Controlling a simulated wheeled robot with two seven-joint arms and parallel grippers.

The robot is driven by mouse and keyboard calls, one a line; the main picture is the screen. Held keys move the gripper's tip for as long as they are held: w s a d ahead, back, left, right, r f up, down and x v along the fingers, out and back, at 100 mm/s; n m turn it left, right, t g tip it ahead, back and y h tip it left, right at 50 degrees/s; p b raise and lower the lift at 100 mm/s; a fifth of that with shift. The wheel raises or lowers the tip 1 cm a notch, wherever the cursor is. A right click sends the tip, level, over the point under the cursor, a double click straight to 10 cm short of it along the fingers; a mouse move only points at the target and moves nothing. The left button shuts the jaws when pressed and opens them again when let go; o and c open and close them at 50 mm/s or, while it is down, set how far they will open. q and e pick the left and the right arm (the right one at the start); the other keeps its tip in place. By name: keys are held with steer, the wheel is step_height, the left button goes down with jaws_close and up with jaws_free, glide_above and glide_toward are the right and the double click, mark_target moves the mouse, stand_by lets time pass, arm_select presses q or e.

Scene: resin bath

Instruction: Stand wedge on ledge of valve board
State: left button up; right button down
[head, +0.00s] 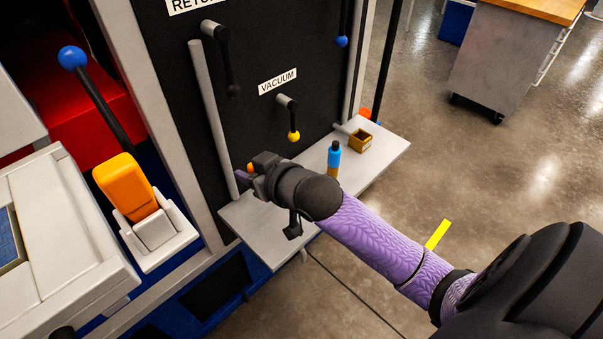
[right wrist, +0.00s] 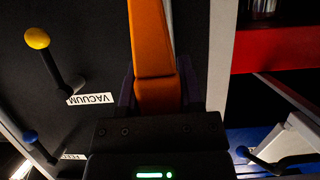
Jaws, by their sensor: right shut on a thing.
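The orange wedge (right wrist: 154,50) is held between the fingers of my right gripper (right wrist: 155,88) in the right wrist view. In the head view only a small orange bit of the wedge (head: 250,167) shows beside my right gripper (head: 244,177), which hides the rest. The black valve board (head: 255,125) carries valve levers and the labels "RETURN" and "VACUUM". Its grey ledge (head: 243,222) juts out at the bottom. The gripper is over the ledge's left part, close to the board. Whether the wedge touches the ledge cannot be told. My left gripper is not in view.
A blue-topped bottle (head: 333,156) and a small open brown box (head: 360,140) stand on the ledge's right part. A yellow-tipped vacuum lever (head: 293,134) sticks out above. A grey pipe (head: 212,120) runs up the board's left side. An orange block (head: 125,185) sits on a white mount at left.

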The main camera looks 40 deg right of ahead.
step_height(320, 180, down, 11)
steer(key=b, duration=0.6)
steer(key=shift+d, duration=0.1)
steer(key=shift+r, duration=0.15)
steer(key=shift+c, duration=1.2)
jaws_free()
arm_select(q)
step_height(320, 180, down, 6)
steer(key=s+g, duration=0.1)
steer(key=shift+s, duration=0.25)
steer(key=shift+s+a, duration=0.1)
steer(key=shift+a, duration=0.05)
